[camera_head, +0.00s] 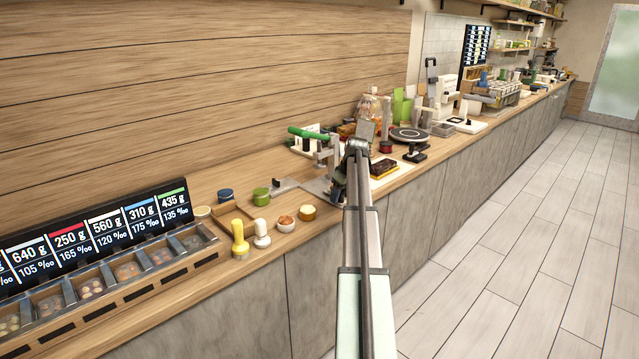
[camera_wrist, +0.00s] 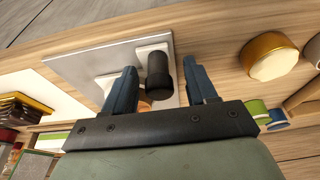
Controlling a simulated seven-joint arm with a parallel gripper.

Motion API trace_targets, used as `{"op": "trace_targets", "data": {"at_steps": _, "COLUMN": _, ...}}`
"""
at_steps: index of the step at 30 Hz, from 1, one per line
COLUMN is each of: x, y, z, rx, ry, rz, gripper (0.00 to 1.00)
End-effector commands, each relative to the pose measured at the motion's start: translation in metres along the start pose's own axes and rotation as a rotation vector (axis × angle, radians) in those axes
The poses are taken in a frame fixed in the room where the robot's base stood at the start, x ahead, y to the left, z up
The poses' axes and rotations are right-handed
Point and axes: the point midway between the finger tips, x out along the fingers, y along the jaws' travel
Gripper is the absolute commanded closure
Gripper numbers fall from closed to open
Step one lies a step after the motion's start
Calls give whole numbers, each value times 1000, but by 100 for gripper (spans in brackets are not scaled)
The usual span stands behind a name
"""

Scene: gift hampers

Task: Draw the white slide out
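In the wrist view a white slide (camera_wrist: 153,50) lies on a flat grey plate (camera_wrist: 88,55). A black cylindrical knob (camera_wrist: 158,72) stands up from the white part. My gripper (camera_wrist: 161,68) is open, with one dark blue finger on each side of the knob. Gaps show between the knob and both fingers, so it does not look gripped. In the head view my gripper (camera_head: 338,182) is down at the counter, largely hidden by my arm.
A tan-rimmed round jar (camera_wrist: 270,56) stands right of the fingers in the wrist view. A green-topped jar (camera_head: 262,196), a yellow stamp (camera_head: 239,238) and a white stamp (camera_head: 262,234) stand left on the counter. A dark-topped box (camera_head: 384,167) lies to the right.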

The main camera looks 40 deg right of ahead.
Motion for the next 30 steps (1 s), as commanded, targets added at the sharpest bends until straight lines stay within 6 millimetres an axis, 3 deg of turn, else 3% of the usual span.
{"op": "trace_targets", "data": {"at_steps": 17, "x": -3, "y": 1, "z": -1, "rx": 0, "ry": 1, "rz": 1, "gripper": 40}}
{"op": "trace_targets", "data": {"at_steps": 30, "x": -34, "y": 1, "z": -11, "rx": 1, "ry": 1, "rz": 1, "gripper": 40}}
